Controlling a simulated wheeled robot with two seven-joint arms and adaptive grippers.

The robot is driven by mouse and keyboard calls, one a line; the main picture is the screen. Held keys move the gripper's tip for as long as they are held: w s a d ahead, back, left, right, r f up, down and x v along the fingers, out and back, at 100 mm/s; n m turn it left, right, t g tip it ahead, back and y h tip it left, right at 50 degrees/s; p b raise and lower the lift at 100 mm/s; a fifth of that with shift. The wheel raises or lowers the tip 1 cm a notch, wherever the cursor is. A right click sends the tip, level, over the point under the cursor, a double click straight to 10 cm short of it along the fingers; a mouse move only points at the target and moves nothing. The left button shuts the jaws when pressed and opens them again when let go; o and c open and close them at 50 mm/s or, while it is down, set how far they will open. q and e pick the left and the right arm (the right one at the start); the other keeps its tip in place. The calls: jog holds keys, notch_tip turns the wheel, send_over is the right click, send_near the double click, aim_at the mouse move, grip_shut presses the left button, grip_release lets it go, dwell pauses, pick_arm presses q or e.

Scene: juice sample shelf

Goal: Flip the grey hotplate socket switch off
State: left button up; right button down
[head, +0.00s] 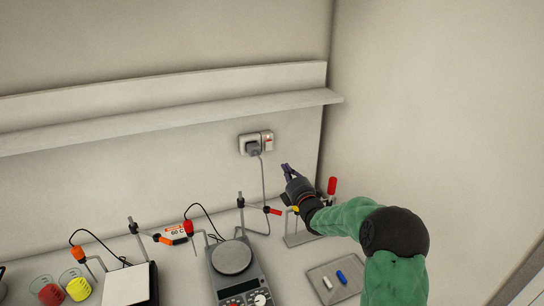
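The grey wall socket (247,145) is on the back wall below the shelf, with a dark grey plug in it. Its switch (268,142) is on the right part of the plate and shows a red mark near its top. The rocker's tilt is too small to tell. My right gripper (287,169) is below and to the right of the switch, apart from it, pointing up and left toward the wall. Its fingers look close together with nothing between them. My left gripper is not in view.
A cable hangs from the plug toward the hotplate (232,258) on the bench. Thin stands with clamps, a red-handled item (332,186) and a grey tray (318,271) are near my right arm. The wall shelf (170,120) overhangs above. The right wall is close.

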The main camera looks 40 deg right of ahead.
aim_at(270, 142)
dwell(0.4)
jog(key=x, duration=1.4)
jog(key=shift+p, duration=0.35)
jog(key=shift+w+r, duration=0.1)
jog(key=shift+w+r, duration=0.1)
jog(key=shift+w, duration=0.05)
jog(key=shift+g, duration=0.4)
